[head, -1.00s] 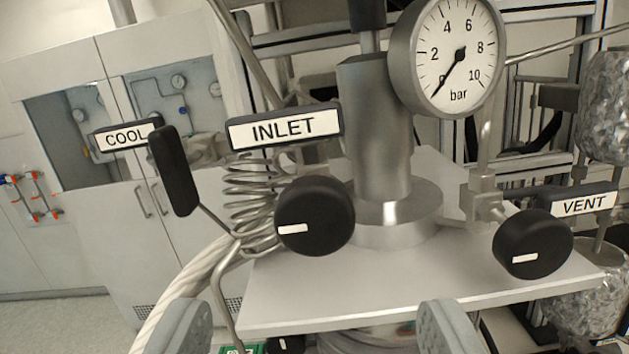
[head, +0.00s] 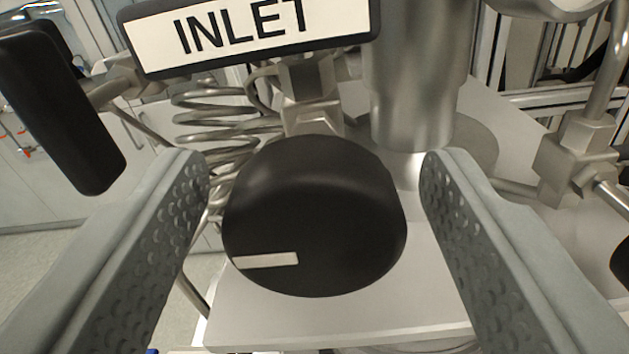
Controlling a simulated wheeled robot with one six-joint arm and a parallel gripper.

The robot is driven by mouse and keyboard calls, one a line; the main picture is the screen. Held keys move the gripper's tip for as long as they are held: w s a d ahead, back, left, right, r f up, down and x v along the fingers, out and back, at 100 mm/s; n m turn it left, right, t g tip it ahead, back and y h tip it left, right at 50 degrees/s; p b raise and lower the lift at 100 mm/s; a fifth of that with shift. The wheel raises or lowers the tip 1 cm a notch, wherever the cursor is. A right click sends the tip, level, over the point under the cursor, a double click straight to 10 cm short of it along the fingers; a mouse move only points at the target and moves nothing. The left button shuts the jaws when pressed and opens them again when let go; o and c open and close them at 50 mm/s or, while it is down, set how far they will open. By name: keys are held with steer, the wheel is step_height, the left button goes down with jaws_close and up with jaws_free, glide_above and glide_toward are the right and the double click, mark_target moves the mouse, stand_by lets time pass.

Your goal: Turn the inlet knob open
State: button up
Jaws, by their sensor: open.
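The inlet knob (head: 315,215) is a round black knob with a white mark at its lower left, the mark lying nearly level. It sits below the black-framed INLET sign (head: 250,30). My gripper (head: 315,180) is open, with one grey dimpled finger to the left of the knob and one to the right. Gaps show between the knob and both fingers, so it is not gripped.
A black handle (head: 60,105) stands close at the left, near the left finger. A steel coil (head: 215,120) is behind the knob. A steel column (head: 415,80) stands behind right, over a pale plate (head: 345,322). Steel fittings (head: 575,155) are at the right.

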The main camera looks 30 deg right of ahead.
steer(key=c, duration=1)
steer(key=shift+o, duration=0.2)
steer(key=shift+n, duration=0.4)
steer(key=n, duration=0.3)
steer(key=shift+n, duration=0.3)
steer(key=n, duration=0.4)
steer(key=shift+n, duration=0.3)
steer(key=n, duration=0.4)
steer(key=shift+f+n, duration=0.1)
steer(key=shift+n, duration=2.3)
